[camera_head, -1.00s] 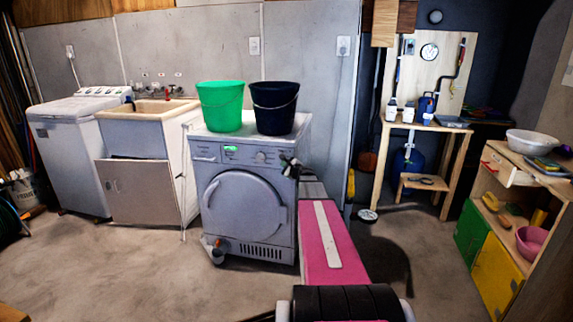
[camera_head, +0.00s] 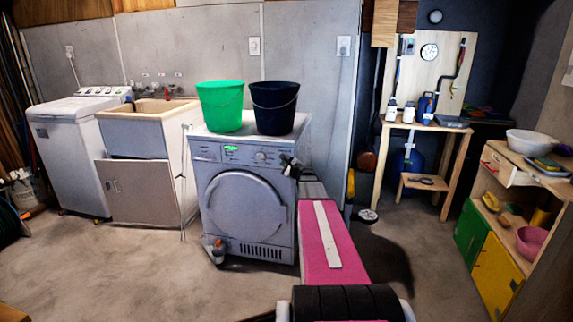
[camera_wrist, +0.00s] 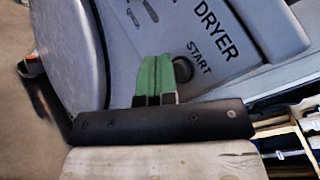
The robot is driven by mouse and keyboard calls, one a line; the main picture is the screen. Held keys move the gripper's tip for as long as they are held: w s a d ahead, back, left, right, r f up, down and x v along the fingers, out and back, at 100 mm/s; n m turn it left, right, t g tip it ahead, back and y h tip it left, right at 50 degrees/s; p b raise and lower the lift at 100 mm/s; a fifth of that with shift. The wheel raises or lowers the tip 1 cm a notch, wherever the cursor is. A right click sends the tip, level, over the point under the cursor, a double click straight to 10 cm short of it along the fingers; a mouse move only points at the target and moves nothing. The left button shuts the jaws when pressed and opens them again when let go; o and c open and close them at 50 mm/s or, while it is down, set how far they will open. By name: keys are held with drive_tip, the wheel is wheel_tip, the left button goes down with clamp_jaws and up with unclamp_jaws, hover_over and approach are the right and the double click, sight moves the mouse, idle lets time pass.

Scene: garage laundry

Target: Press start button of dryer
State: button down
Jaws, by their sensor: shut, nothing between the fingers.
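The grey dryer (camera_head: 245,205) stands in the middle of the head view, with a round door and a control panel along its top. In the wrist view its panel (camera_wrist: 228,45) fills the upper part, with the words DRYER and START. The dark round start button (camera_wrist: 184,68) shows beside START, just right of my green fingertips, which may cover its left edge. My gripper (camera_wrist: 155,60) is shut and empty in front of the panel. I cannot tell whether it touches. In the head view my gripper (camera_head: 288,160) is at the panel's right end.
A green bucket (camera_head: 220,107) and a black bucket (camera_head: 274,107) stand on the dryer. A sink cabinet (camera_head: 145,190) and a white washer (camera_head: 75,155) are at left. A wooden shelf (camera_head: 535,215) is at right.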

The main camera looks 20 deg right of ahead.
drive_tip(key=shift+w+d, duration=0.2)
drive_tip(key=shift+w, duration=0.1)
drive_tip(key=shift+w+d, duration=0.25)
drive_tip(key=shift+w, duration=0.1)
idle(0.8)
drive_tip(key=shift+s+a, duration=0.5)
drive_tip(key=shift+s, duration=0.2)
idle(0.3)
drive_tip(key=s+a, duration=0.1)
drive_tip(key=s, duration=0.1)
drive_tip(key=s+a, duration=0.1)
drive_tip(key=s, duration=0.1)
drive_tip(key=shift+a, duration=0.4)
drive_tip(key=shift+s, duration=0.1)
idle(0.6)
